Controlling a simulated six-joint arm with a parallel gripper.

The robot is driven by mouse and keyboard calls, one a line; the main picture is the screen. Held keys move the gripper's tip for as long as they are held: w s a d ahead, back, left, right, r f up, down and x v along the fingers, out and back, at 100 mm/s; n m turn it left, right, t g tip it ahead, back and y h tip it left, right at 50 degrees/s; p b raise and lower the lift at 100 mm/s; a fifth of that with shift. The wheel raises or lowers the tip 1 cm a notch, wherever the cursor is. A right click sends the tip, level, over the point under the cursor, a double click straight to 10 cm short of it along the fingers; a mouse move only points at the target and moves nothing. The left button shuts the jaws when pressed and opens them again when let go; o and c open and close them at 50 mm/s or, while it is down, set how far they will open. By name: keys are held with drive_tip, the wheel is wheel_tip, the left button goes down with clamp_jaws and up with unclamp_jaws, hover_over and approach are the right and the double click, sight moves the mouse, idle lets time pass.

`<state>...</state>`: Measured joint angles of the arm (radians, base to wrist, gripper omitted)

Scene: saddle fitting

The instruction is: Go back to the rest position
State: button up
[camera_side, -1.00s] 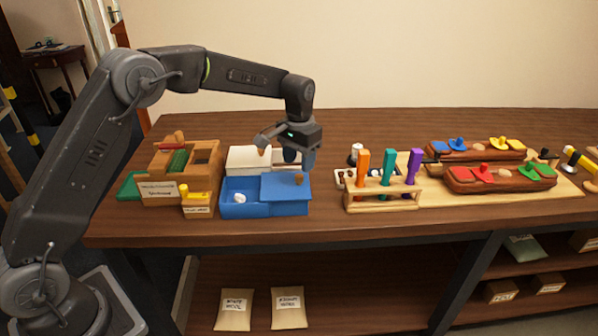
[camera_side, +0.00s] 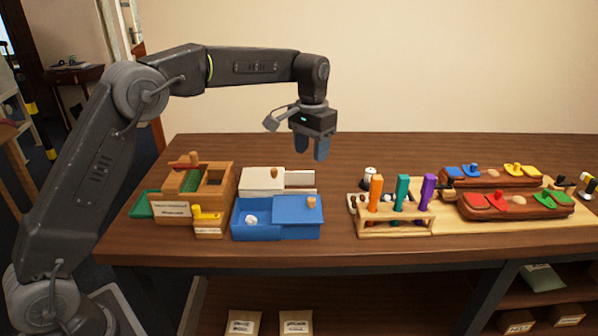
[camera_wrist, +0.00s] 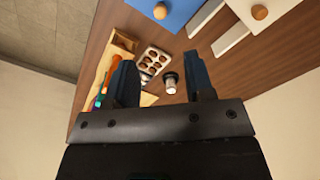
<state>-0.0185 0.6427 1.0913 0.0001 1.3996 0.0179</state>
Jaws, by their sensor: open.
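My gripper (camera_side: 311,146) hangs above the table, over and behind the blue and white boxes, with its jaws pointing down. The jaws are apart and nothing is between them. In the wrist view the two dark fingers (camera_wrist: 163,84) stand apart, with the table far below. The blue box (camera_side: 262,231) has its lid partly over it, and a white item (camera_side: 251,219) lies in the open left part. The white box (camera_side: 262,176) stands behind it with a knobbed lid.
A wooden box (camera_side: 172,212) with a green part stands at the left. A wooden rack (camera_side: 393,226) holds orange, teal and purple handles. Two brown saddle-like blocks (camera_side: 525,205) with coloured pieces lie on a board at the right. The back of the table is clear.

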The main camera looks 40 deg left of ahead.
drive_tip(key=s+r+t, duration=0.1)
drive_tip(key=s+r, duration=0.3)
drive_tip(key=s, duration=0.4)
drive_tip(key=s+r+t, duration=0.2)
drive_tip(key=s+r, duration=0.3)
drive_tip(key=s, duration=0.3)
drive_tip(key=s+d+f+t, duration=0.1)
drive_tip(key=s+f, duration=0.5)
drive_tip(key=s, duration=1.1)
drive_tip(key=shift+s+t, duration=0.2)
drive_tip(key=shift+t, duration=0.6)
